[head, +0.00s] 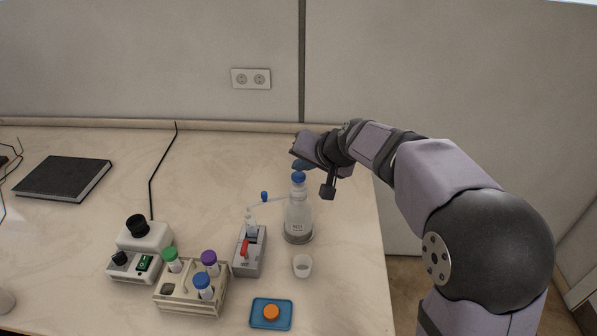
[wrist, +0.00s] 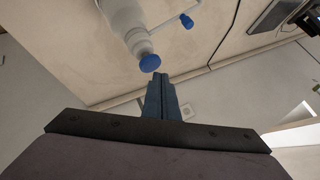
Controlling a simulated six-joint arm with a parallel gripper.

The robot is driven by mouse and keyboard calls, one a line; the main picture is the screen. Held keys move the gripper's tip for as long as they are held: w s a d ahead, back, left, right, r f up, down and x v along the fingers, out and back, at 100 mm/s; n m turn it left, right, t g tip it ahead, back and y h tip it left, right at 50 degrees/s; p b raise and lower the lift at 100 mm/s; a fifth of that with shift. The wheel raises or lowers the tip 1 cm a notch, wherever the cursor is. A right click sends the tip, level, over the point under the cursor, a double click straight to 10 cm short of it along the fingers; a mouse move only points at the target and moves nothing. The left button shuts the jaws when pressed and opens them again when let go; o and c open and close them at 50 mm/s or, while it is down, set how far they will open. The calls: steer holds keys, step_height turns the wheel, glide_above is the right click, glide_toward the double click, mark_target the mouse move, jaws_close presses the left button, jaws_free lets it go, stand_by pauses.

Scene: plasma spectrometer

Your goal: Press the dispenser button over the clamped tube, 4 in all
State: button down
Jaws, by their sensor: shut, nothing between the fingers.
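The dispenser bottle (head: 299,218) is clear with a label and stands upright on the table. Its blue button (head: 298,177) is on top, and the button also shows in the wrist view (wrist: 150,63). A thin spout runs left from the bottle and ends in a blue tip (head: 264,196). The clamped tube (head: 251,223) stands in a grey clamp (head: 252,262) with a red lever, below and left of the tip. My gripper (head: 300,165) is shut and empty, just above the button in the head view. In the wrist view my fingertips (wrist: 160,77) appear close to the button; contact cannot be told.
A beige rack (head: 190,301) holds tubes with green, purple and blue caps. A white mixer (head: 145,236) stands behind it. A small white cup (head: 302,265) and a blue tray (head: 271,325) with an orange cap sit in front of the bottle. A dark notebook (head: 64,178) lies far left.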

mark_target(301, 178)
steer(key=shift+r, duration=0.15)
steer(key=shift+r+p, duration=2)
steer(key=shift+r, duration=0.55)
stand_by(1.0)
step_height(301, 178, up, 4)
steer(key=p, duration=0.2)
steer(key=shift+f+p, duration=0.1)
steer(key=shift+p, duration=0.3)
steer(key=shift+f, duration=0.15)
step_height(301, 178, down, 9)
steer(key=b, duration=0.7)
steer(key=shift+r, duration=0.2)
steer(key=shift+f+b, duration=0.45)
steer(key=shift+b, duration=0.3)
stand_by(1.3)
